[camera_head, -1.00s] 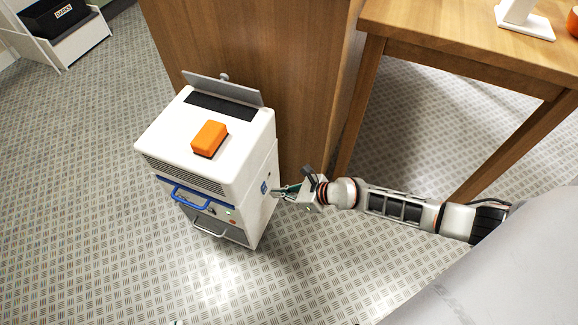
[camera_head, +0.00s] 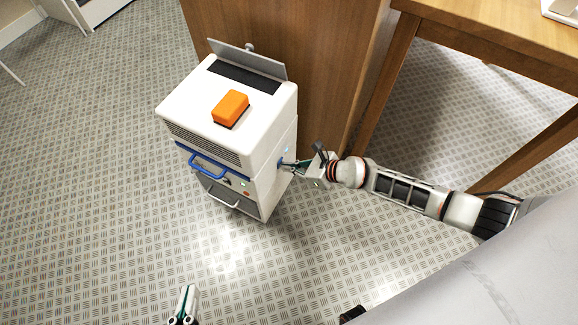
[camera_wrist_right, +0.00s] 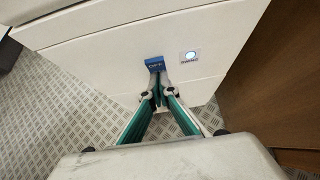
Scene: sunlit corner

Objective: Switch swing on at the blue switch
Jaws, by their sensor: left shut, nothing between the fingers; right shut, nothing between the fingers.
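A white box-shaped appliance (camera_head: 221,136) stands on the floor. The blue switch (camera_wrist_right: 155,63) sits on its side panel, with small lettering I cannot read surely. A round lit pale-blue lamp (camera_wrist_right: 190,57) is to its right; it also shows in the head view (camera_head: 286,149). My right gripper (camera_head: 284,163) is shut and empty, with its fingertips (camera_wrist_right: 159,77) at the lower edge of the switch, touching or nearly so. In the head view the fingertips mostly hide the switch. My left gripper (camera_head: 187,291) is shut and empty at the bottom, well away from the appliance.
An orange block (camera_head: 231,108) lies on the appliance's top, before a raised grey flap (camera_head: 247,64). Its front has a blue handle (camera_head: 207,165) and a pale handle (camera_head: 222,202). A wooden cabinet (camera_head: 290,50) stands behind, a wooden table (camera_head: 490,35) at right.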

